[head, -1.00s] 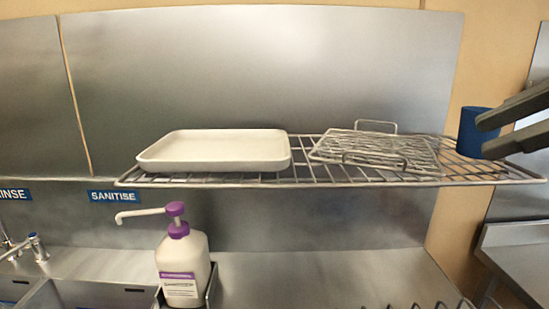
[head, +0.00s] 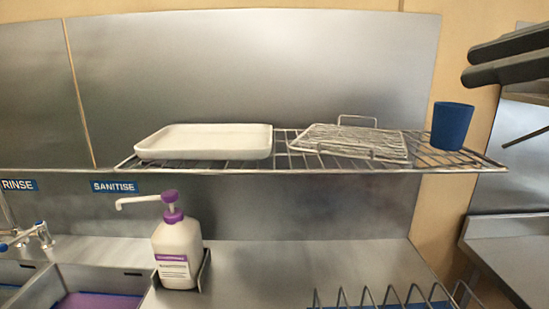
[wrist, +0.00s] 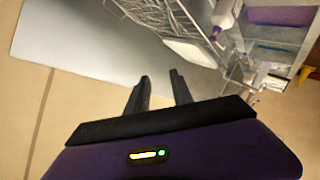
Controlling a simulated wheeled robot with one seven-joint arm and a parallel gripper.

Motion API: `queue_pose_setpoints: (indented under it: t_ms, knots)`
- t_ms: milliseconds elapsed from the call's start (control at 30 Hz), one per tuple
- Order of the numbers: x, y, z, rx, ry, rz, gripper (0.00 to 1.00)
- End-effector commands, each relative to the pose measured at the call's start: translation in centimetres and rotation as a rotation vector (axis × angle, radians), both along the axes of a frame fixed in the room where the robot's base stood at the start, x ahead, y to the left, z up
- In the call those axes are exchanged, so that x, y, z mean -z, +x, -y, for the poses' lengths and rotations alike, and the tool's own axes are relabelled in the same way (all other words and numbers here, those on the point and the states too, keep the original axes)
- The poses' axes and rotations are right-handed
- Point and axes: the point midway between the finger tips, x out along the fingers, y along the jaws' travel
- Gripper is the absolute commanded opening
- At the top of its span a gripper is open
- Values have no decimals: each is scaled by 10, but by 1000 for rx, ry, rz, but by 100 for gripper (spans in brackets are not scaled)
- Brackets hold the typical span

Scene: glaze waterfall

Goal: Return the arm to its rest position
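My gripper (head: 467,64) is at the upper right of the head view, above and to the right of the blue cup (head: 452,127). Its two dark fingers are apart with nothing between them. In the wrist view the fingers (wrist: 160,76) also show a gap with only the metal wall behind. The blue cup stands upright at the right end of the wire shelf (head: 485,163), clear of the gripper.
A wire rack (head: 350,141) and a white tray (head: 205,142) are on the shelf. A sanitiser pump bottle (head: 178,250) stands below by the sinks. Dish-rack prongs (head: 390,297) rise at the bottom. A metal counter (head: 510,250) is at right.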

Motion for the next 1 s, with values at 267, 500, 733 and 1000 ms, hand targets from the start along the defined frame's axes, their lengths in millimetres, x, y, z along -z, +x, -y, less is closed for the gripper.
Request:
queue_pose_setpoints:
  t_ms: [267,500,733,1000]
  knots:
    - [-28,25,19,77,286,187,28]
    - [-18,45,52,162,596,337,28]
    - [30,52,88,278,865,454,28]
    - [119,39,110,436,1059,531,28]
